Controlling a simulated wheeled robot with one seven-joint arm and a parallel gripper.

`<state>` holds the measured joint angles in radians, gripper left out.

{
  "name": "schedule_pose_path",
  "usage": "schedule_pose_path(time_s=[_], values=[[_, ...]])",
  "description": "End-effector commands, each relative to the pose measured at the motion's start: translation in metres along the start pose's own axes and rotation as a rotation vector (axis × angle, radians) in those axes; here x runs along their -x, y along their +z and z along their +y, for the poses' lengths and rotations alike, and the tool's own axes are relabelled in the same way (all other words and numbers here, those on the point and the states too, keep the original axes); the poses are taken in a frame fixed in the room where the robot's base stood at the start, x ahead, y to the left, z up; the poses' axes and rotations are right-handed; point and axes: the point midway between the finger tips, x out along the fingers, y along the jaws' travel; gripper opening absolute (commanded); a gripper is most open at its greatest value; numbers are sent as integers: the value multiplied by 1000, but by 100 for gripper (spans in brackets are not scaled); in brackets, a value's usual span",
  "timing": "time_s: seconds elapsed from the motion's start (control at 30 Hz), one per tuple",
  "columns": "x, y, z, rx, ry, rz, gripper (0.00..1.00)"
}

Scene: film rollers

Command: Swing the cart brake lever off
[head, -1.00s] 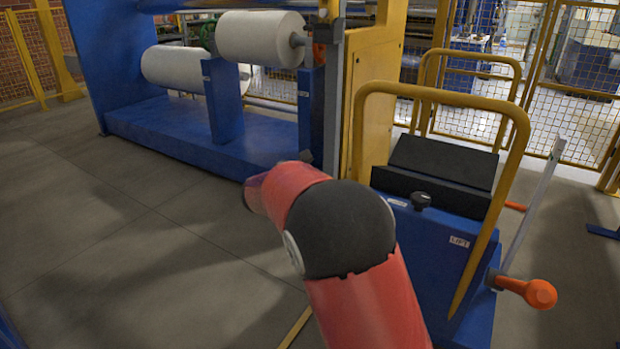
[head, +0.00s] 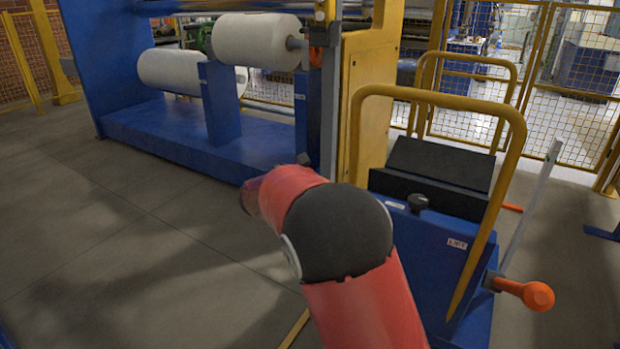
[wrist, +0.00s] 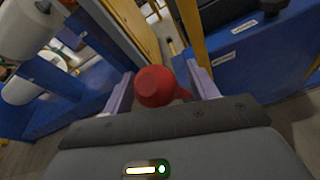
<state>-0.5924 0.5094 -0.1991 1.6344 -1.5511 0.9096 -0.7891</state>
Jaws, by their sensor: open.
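A red knob (wrist: 155,87) shows in the wrist view between the two pale fingers of my gripper (wrist: 161,72). The fingers are open, with space visible beside the knob; I cannot tell whether either touches it. The knob's stem is mostly hidden. The blue cart (head: 425,250) stands to the right of my red arm in the head view, and its blue side (wrist: 245,62) shows in the wrist view. My arm hides the gripper and the red knob in the head view. A lever with an orange knob (head: 538,296) sticks out at the cart's right side. No brake label is readable.
The cart has a yellow hoop handle (head: 515,130) and a black knob (head: 418,202) on top. A blue roller stand (head: 160,125) with white rolls (head: 255,42) stands at the left. Yellow mesh fencing (head: 570,110) is behind. The floor (head: 110,230) at left is clear.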

Motion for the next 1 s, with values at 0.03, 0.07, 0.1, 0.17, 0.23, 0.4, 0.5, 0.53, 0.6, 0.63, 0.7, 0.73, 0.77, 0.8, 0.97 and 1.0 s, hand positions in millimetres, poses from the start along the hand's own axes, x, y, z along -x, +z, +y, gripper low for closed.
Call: schedule_pose_path(time_s=[0.03,0.07,0.1,0.17,0.23,0.4,0.5,0.53,0.6,0.63,0.7,0.73,0.77,0.8,0.97,1.0], values=[[4,0,1,0,2,1,59],[7,0,1,0,3,1,59],[13,-1,1,0,3,1,59],[23,-1,1,0,5,1,59],[36,-1,1,0,4,1,59],[62,-1,1,0,3,1,59],[71,-1,0,1,1,1,59],[73,-1,0,0,0,1,59],[76,0,0,0,0,0,59],[76,0,0,0,-1,0,59],[77,0,0,0,-1,0,59],[77,0,0,0,-1,0,59],[76,0,0,1,-1,0,59],[76,0,0,1,-1,0,59],[76,-1,0,1,-1,1,59],[76,-1,0,1,-1,0,59]])
